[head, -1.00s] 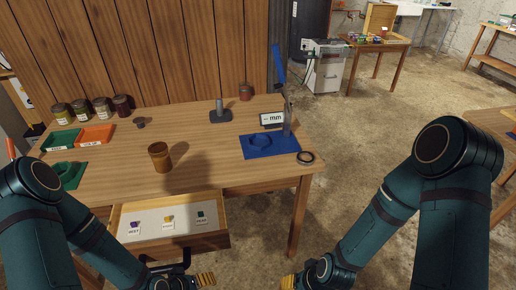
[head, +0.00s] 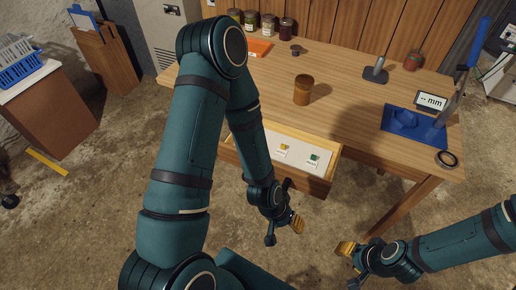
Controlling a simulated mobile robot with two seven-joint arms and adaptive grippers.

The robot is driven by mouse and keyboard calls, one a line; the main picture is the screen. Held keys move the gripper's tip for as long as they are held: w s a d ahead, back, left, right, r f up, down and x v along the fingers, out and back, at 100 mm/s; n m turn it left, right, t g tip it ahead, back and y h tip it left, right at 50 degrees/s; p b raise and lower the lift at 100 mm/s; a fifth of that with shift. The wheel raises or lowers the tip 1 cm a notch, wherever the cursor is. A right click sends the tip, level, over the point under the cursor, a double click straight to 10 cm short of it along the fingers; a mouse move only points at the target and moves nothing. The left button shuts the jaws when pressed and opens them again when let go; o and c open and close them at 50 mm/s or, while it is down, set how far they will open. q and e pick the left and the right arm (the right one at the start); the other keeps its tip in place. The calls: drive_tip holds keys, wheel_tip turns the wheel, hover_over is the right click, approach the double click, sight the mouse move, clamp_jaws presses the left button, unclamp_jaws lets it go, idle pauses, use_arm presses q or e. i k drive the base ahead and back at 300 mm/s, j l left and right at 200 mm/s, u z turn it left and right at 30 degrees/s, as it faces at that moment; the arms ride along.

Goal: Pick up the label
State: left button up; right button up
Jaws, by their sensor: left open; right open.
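The open drawer (head: 330,181) at the table's front holds small labels on a pale liner. A label with a yellow picture (head: 284,147) and a label with a green picture (head: 314,158) show; their print is too small to read surely. The drawer's left part is hidden behind my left arm. My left gripper (head: 285,232) is open and empty, in front of and below the drawer. My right gripper (head: 347,263) is open and empty, further right and lower, apart from the drawer and table.
A brown jar (head: 303,90) stands on the table (head: 345,110) behind the drawer. Several filled jars (head: 268,25) and an orange tray (head: 258,48) are at the back left. A blue stand (head: 402,120), a small mm display (head: 431,101) and a black ring (head: 446,158) are at the right.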

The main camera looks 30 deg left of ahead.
sight(282, 153)
drive_tip(key=u, duration=0.95)
